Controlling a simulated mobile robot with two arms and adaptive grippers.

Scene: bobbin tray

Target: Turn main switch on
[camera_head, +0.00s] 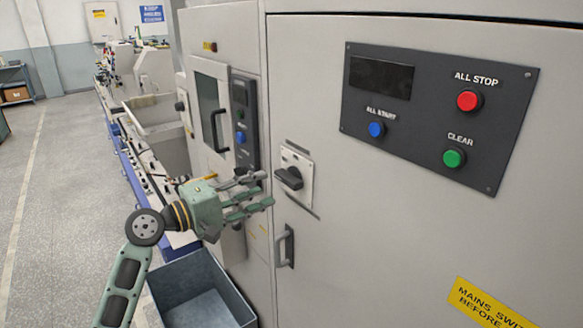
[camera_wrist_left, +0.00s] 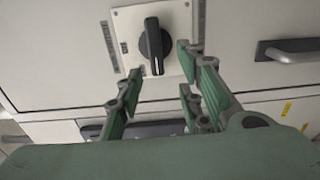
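The main switch is a black rotary knob (camera_head: 289,178) on a pale plate on the grey cabinet front. In the left wrist view the knob (camera_wrist_left: 155,42) shows near the top middle, its grip bar running nearly up and down the picture. My left gripper (camera_head: 264,189) is just left of the knob in the head view, its green fingers pointing at the cabinet. In the left wrist view the fingers (camera_wrist_left: 160,80) are spread with nothing between them, and the knob lies beyond their tips, apparently untouched. My right gripper is in neither view.
A dark panel (camera_head: 425,78) with red, blue and green buttons is at the right. A door handle (camera_head: 285,246) sits below the switch. A smaller control panel (camera_head: 244,120) is to its left. A blue-grey bin (camera_head: 205,262) stands below my gripper.

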